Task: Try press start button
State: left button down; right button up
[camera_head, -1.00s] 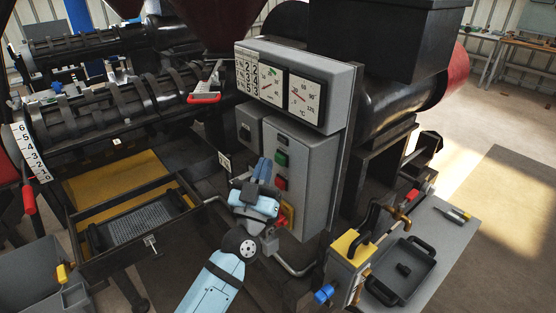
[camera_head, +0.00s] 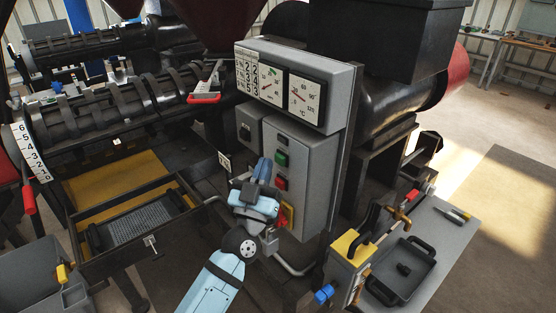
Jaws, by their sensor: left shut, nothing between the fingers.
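The grey control box (camera_head: 304,175) stands in the middle of the view, below the gauge panel. A green button (camera_head: 282,160) sits on its front face, with a dark one (camera_head: 284,141) above and a red one (camera_head: 281,183) below. My left gripper (camera_head: 263,168) is shut and empty, its fingers pointing up just left of the green button in the picture. Whether the fingertips touch the box cannot be told. A red and yellow switch (camera_head: 286,216) low on the box is partly hidden by my left gripper. My right gripper is not in view.
The gauge panel (camera_head: 294,85) juts out above the control box. A mesh-bottomed tray (camera_head: 140,222) is at left. A grey side table (camera_head: 425,255) with a pan (camera_head: 401,270) stands at right. Open floor lies at far right.

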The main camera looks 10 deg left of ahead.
pick_arm(q)
jog(key=shift+w+d, duration=0.3)
jog(key=shift+w, duration=0.05)
jog(key=shift+w+d, duration=0.25)
jog(key=shift+w, duration=0.1)
dwell(0.8)
jog(key=shift+s+a+p, duration=0.1)
jog(key=shift+s+p, duration=0.05)
jog(key=shift+p, duration=0.15)
jog(key=shift+s+a, duration=0.45)
jog(key=shift+s, duration=0.1)
jog(key=shift+s+a+p, duration=0.5)
jog(key=shift+s+a, duration=0.3)
jog(key=shift+s, duration=0.2)
jog(key=shift+s+a+p, duration=0.5)
jog(key=shift+s+a, duration=0.25)
jog(key=shift+s, duration=0.25)
jog(key=shift+f, duration=0.1)
